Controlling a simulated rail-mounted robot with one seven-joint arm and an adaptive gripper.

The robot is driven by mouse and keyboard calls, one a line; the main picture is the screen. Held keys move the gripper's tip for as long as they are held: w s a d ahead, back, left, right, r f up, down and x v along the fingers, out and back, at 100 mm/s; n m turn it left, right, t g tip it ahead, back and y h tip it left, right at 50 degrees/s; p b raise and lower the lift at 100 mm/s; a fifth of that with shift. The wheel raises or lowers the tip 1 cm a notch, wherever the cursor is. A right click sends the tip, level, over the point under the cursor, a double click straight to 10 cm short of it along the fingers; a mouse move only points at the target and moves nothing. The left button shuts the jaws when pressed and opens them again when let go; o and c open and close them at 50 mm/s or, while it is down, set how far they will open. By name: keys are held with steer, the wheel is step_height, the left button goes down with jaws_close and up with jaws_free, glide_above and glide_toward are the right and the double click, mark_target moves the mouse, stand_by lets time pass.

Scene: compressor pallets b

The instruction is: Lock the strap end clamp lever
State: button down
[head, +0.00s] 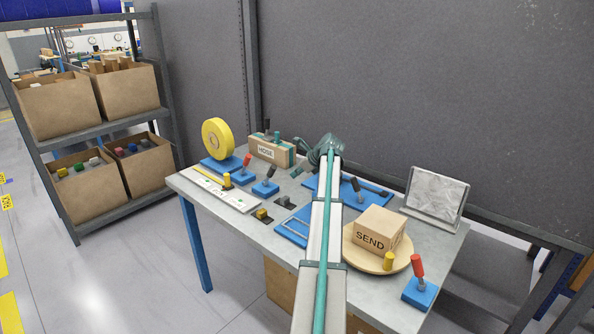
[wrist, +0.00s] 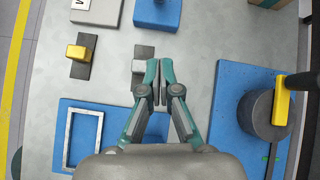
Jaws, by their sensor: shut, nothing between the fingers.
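My gripper (wrist: 160,75) points down over the table with its fingertips together and nothing between them. A grey block on a dark plate (wrist: 140,57) lies just left of the fingertips; I cannot tell whether they touch. A yellow block on a dark plate (wrist: 78,55) lies further left and shows in the head view (head: 262,215). Levers stand on blue bases: a red one (head: 246,161) and a dark one (head: 271,172) at the left, and a red one (head: 417,266) at front right. No label shows which belongs to the strap end clamp.
A blue plate carries a white frame (wrist: 83,138). A dark cylinder with a yellow bar (wrist: 281,108) stands on another blue plate at right. A yellow roll (head: 217,138), a strapped box (head: 270,150) and a SEND box (head: 380,230) on a round board stand on the table.

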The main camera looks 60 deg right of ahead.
mark_target(270, 175)
steer(key=w+f+p, duration=0.2)
steer(key=w, duration=0.6)
steer(key=shift+f+p, duration=0.3)
steer(key=shift+f, duration=0.05)
